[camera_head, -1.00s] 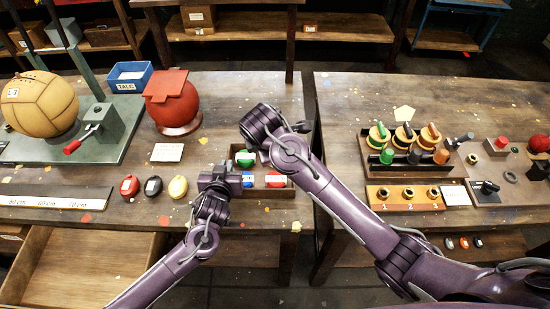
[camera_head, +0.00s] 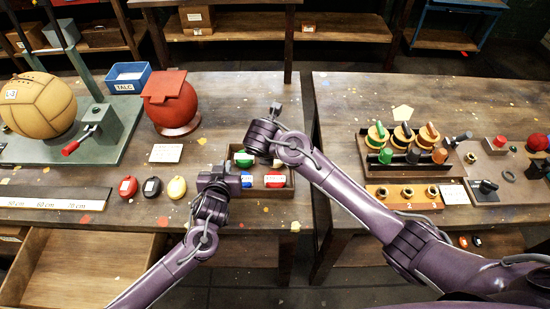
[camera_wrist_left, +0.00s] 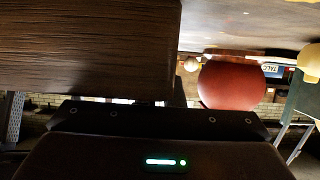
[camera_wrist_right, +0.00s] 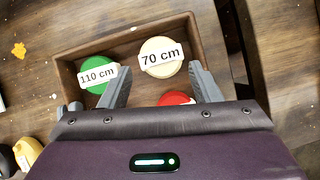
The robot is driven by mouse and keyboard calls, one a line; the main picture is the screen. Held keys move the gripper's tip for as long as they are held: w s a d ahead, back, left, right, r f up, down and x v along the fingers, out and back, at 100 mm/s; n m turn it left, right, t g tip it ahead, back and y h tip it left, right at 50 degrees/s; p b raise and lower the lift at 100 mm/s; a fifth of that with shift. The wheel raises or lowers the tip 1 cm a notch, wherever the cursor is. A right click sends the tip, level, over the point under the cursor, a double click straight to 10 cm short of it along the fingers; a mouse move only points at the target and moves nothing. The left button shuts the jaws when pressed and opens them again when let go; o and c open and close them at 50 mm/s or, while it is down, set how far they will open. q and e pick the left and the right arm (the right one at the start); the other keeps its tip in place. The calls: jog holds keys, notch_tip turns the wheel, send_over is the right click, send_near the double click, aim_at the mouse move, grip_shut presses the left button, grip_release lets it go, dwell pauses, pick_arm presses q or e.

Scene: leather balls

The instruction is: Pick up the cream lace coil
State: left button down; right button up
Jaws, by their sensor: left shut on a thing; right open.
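The cream lace coil (camera_wrist_right: 160,60) lies in the far part of a wooden box and carries a "70 cm" label. My right gripper (camera_wrist_right: 160,82) is open above the box, its fingers on either side of the cream coil's near part in the picture. I cannot tell its height above the coil. In the head view my right wrist hides most of the coil. My left gripper (camera_head: 222,182) is at the box's left side, shut on the wooden box (camera_head: 268,201). Its wood fills the upper left of the left wrist view (camera_wrist_left: 85,45).
A green "110 cm" coil (camera_wrist_right: 98,76) and a red coil (camera_wrist_right: 175,99) lie beside the cream one. Blue (camera_head: 247,180) and red coils lie at the box's front. Red, black and yellow discs (camera_head: 176,187) lie left of my left gripper. A red ball (camera_head: 172,105) stands behind.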

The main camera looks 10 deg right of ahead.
jog(key=x, duration=0.5)
jog(key=shift+f, duration=0.15)
jog(key=shift+c, duration=0.4)
jog(key=c, duration=0.6)
jog(key=shift+o, duration=0.2)
pick_arm(q)
jog(key=c, duration=1.5)
grip_release()
pick_arm(e)
notch_tip(320, 180, up, 10)
